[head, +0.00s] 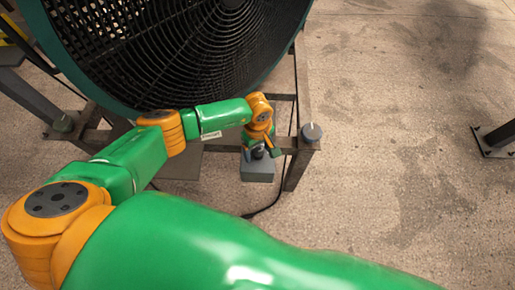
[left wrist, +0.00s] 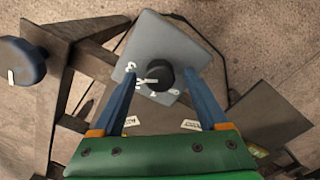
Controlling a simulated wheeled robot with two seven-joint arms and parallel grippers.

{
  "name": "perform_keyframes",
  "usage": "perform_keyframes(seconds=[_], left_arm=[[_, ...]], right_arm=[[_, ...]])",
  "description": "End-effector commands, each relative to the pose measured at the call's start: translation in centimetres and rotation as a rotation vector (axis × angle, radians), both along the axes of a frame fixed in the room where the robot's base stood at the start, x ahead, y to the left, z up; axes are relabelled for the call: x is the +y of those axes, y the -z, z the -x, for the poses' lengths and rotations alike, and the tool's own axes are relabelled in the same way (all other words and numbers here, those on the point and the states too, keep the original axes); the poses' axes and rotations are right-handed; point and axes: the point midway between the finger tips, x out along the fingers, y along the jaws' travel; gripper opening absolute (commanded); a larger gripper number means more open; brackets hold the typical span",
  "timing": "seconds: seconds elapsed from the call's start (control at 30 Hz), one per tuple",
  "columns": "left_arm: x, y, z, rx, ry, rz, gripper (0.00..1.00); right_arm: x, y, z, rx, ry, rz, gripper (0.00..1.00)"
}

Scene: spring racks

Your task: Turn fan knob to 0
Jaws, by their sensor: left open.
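The fan knob (left wrist: 160,78) is a round black knob on a grey control box (left wrist: 166,35) with white marks around the knob's near side. I cannot clearly read the marks or the knob's setting. In the head view the grey box (head: 258,172) sits below the fan frame's front edge, with the knob (head: 257,153) partly hidden by the gripper. My left gripper (left wrist: 160,80) is open, its two blue fingers on either side of the knob, apparently apart from it. My right gripper is not in view.
The big fan (head: 190,50) with a black grille and green ring stands behind on a rusty metal frame (head: 298,165). A round blue-grey cap (head: 312,132) sits on the frame corner, right of the gripper. A cable hangs below the box.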

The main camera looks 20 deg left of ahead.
Motion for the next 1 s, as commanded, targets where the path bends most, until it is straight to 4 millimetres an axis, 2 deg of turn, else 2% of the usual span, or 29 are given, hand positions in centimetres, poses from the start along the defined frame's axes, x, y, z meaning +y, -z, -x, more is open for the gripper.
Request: perform_keyframes(seconds=[0.03, 0.3, 0.33, 0.67, 1.0], left_arm=[[-0.01, -0.02, 0.01, 0.000, 0.000, 0.000, 0.77], [-0.02, -0.04, 0.01, 0.001, -0.001, 0.001, 0.04], [-0.02, -0.04, 0.01, 0.001, -0.001, 0.001, 0.00], [-0.02, 0.00, 0.00, 0.001, -0.051, 0.002, 0.00], [0.02, 0.07, -0.02, 0.000, -0.305, 0.000, 0.00]], right_arm=[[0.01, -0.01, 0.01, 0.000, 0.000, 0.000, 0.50], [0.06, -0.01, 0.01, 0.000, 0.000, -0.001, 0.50], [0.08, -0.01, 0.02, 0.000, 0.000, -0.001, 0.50], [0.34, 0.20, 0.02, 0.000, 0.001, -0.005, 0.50], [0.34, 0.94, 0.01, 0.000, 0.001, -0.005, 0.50]])
